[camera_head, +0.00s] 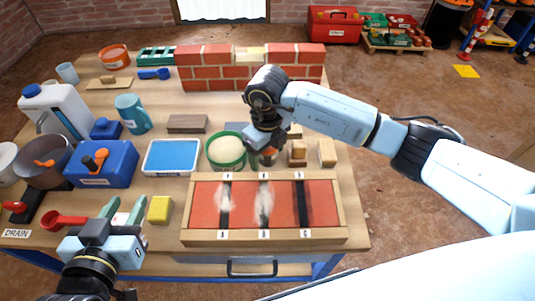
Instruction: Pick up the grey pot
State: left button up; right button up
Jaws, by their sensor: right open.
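The grey pot (57,176) is a round dark grey vessel at the left of the table, with an orange-handled tool in it. A blue box in front of its right side partly overlaps it. My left gripper (122,211) is to the right of and nearer than the pot, at the table's front left. My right gripper (259,157) points down beside the green bowl, far from the pot. It is open; its fingertips are small and partly hidden among wooden blocks.
A blue box (118,165) with tools, a red scoop (64,220) and a white jug (60,107) crowd the pot. A yellow sponge (160,209) lies right of my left gripper. A red panel in a wooden frame (264,237) fills the front. A brick wall (210,70) stands behind.

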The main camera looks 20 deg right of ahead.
jog(key=shift+c, duration=0.4)
jog(key=c, duration=0.9)
jog(key=shift+r, duration=0.1)
jog(key=shift+c, duration=0.2)
